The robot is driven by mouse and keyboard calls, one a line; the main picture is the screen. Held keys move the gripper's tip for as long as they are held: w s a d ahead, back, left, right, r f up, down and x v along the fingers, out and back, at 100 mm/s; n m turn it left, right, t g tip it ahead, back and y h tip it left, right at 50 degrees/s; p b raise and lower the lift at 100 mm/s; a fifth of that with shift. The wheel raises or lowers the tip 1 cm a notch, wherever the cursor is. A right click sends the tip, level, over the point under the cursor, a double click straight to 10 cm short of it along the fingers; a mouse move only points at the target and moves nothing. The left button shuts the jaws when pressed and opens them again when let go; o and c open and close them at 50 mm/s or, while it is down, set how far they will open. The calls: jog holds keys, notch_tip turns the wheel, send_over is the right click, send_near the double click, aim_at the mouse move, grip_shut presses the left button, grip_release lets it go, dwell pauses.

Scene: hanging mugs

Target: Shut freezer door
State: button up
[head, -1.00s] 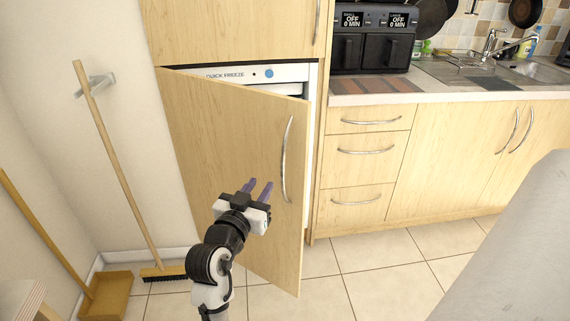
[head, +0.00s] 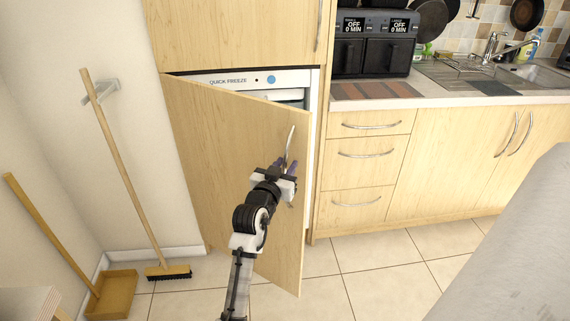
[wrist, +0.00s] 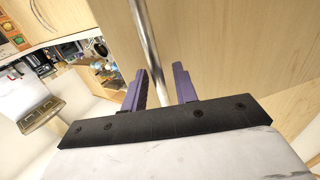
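The freezer door (head: 215,150) is a light wood panel, standing partly open with its free right edge swung out. A curved metal handle (head: 289,140) is near that edge. My gripper (head: 286,166) is at the handle in the head view. In the wrist view my gripper (wrist: 162,85) has its two purple fingers apart, with the handle (wrist: 148,45) passing between them, nearer the left finger. I cannot tell whether a finger touches it. The freezer's white front strip (head: 240,81) shows above the door. My arm hides part of the door and the lower handle.
Drawers (head: 370,160) and a counter (head: 440,90) with a black air fryer (head: 374,43) stand to the right. A broom (head: 125,175) and a dustpan (head: 110,293) lean at the left wall. Tiled floor (head: 385,265) is clear in front of the drawers.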

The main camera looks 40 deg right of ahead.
grip_shut()
jog(key=shift+d, duration=0.1)
dwell(0.3)
